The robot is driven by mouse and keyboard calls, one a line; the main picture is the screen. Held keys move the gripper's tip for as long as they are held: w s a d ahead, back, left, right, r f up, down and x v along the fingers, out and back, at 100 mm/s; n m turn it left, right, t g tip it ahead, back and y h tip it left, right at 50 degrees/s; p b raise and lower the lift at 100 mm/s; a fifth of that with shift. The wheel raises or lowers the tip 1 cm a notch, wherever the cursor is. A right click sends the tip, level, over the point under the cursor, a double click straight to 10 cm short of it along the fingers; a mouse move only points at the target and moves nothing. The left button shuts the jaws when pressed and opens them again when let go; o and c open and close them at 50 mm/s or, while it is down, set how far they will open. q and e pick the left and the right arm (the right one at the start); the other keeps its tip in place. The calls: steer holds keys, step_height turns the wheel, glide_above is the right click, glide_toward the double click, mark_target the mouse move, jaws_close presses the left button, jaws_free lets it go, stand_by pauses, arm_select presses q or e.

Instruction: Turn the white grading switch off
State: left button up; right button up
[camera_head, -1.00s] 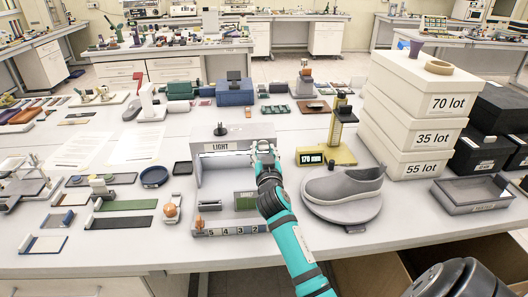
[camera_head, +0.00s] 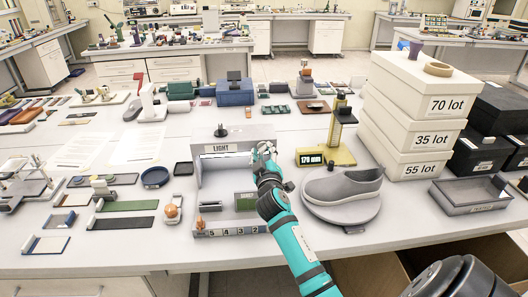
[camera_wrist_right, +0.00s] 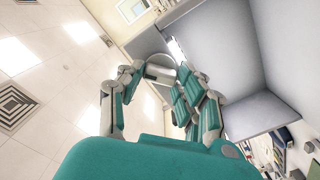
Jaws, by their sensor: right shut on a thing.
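The grey light box (camera_head: 192,165), labelled LIGHT, stands on the table with a lit white strip (camera_head: 228,152) under its top. A small black knob (camera_head: 221,131) sits on its top. My right gripper (camera_head: 264,152) is at the box's right side. In the right wrist view, the fingers (camera_wrist_right: 160,80) are shut around a pale, rounded knob-like piece (camera_wrist_right: 160,69) beside the box wall (camera_wrist_right: 207,47); this looks like the white switch. Its marking and on/off position cannot be read. My left gripper is not in view.
A grey shoe (camera_head: 343,186) on a round stand and a yellow gauge (camera_head: 326,155) stand close right of my right gripper. White lot boxes (camera_head: 413,105) are stacked farther right. Several small trays and samples lie left of the light box.

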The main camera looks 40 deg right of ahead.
steer(key=n+p, duration=0.1)
steer(key=n, duration=0.4)
steer(key=shift+n, duration=0.3)
steer(key=shift+f+n+p, duration=0.1)
steer(key=shift+n+p, duration=0.65)
steer(key=shift+n, duration=1.35)
steer(key=o, duration=1.1)
steer(key=shift+o, duration=0.2)
steer(key=v, duration=1.2)
steer(key=shift+a+f, duration=0.1)
